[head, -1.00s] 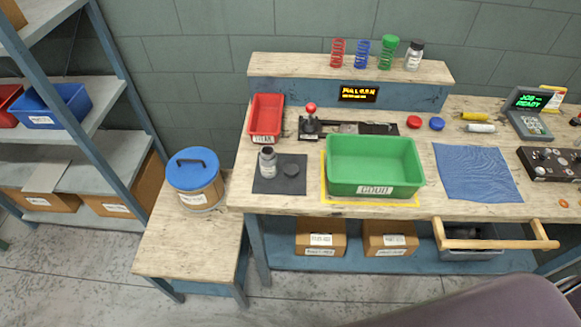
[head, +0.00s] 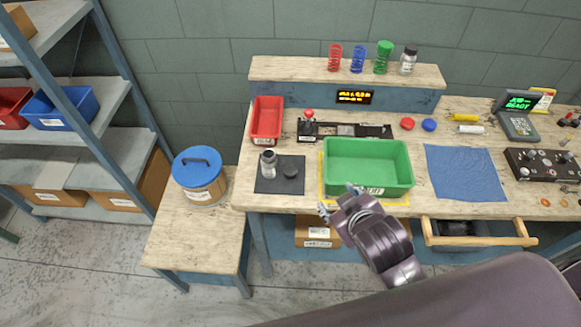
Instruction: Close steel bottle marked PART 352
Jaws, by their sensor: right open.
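A small grey steel bottle (head: 268,163) stands upright and uncapped on a dark mat (head: 263,184) at the left of the bench. Its label is too small to read. A round dark cap (head: 290,171) lies on the mat just right of the bottle, apart from it. Another bottle (head: 408,62) with a black cap on stands on the raised shelf at the back. My right gripper (head: 338,203) is open at the bench's front edge, in front of the green bin and to the right of and nearer than the mat. My left gripper is out of view.
A green bin (head: 368,186) stands right of the mat, and a red bin (head: 267,120) behind it. A lever device (head: 309,127) sits behind the mat. A blue-lidded bucket (head: 200,185) stands on the low table at left. A wooden drawer front (head: 480,241) juts out at right.

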